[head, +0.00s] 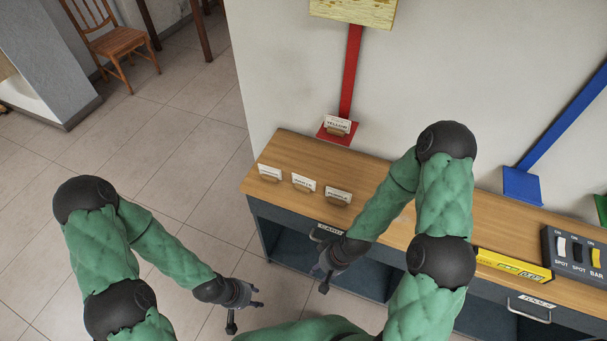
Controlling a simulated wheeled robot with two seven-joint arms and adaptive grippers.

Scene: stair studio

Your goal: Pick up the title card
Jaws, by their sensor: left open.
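Several small white cards stand in wooden holders. A left card (270,172), a middle card (303,182) and a right card (338,195) are in a row on the wooden bench top (290,150). Another card (338,124), seeming to read "YELLOW", stands on a red plate by the wall. The lettering is too small to tell which is the title card. My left gripper (244,303) is open and empty over the floor, in front of the bench and apart from the cards. My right gripper (325,275) is in front of the bench, below the row; its fingers are unclear.
A drawer with a label (329,229) and handle is beside my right gripper. A yellow tool (512,265) and a switch box (577,253) are on the bench's right. A blue plate (521,186) is at the wall. A chair (115,42) stands far left; the floor between is clear.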

